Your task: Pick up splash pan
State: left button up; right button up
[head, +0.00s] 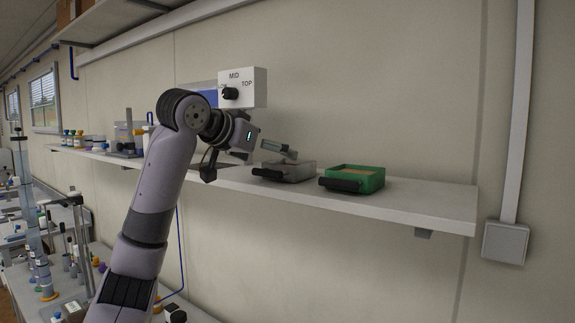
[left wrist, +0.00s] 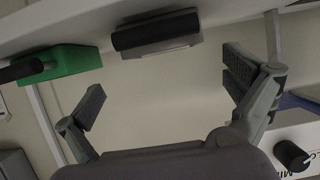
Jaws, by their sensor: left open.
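A grey pan (head: 293,172) with a black handle (head: 267,174) stands on the wall shelf. A green pan (head: 361,178) with a black handle stands to its right, with something tan inside. Neither is labelled; the grey one may be the splash pan. My left gripper (head: 283,149) is open and empty, above and behind the grey pan's handle in the head view. In the left wrist view my left gripper (left wrist: 165,82) has its fingers spread, and the grey pan's black handle (left wrist: 156,33) lies beyond them, not touched. The green pan (left wrist: 72,62) is at the left there. My right gripper is not in view.
The white shelf (head: 420,203) is clear right of the green pan. A white box with a knob and MID and TOP marks (head: 252,80) is on the wall behind my left wrist. Bottles (head: 72,138) stand at the shelf's far left. A crowded bench (head: 40,245) is lower left.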

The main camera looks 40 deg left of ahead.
aim_at(287, 162)
pick_arm(q)
jog(key=x, duration=0.3)
jog(key=shift+w+p, duration=0.2)
jog(key=shift+p, duration=0.1)
jog(key=shift+w+f, duration=0.15)
jog(key=shift+w, duration=0.2)
jog(key=p+x, duration=0.1)
jog(key=x, duration=0.1)
jog(key=p+x, duration=0.2)
jog(key=shift+a, duration=0.35)
jog(key=shift+w+f, duration=0.2)
jog(key=shift+w, duration=0.2)
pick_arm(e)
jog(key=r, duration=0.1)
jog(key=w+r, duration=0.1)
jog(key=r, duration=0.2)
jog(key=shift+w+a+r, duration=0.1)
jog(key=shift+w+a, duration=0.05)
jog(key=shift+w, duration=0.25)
pick_arm(q)
jog(key=shift+s+r, duration=0.1)
jog(key=shift+s, duration=0.05)
jog(key=shift+c, duration=0.4)
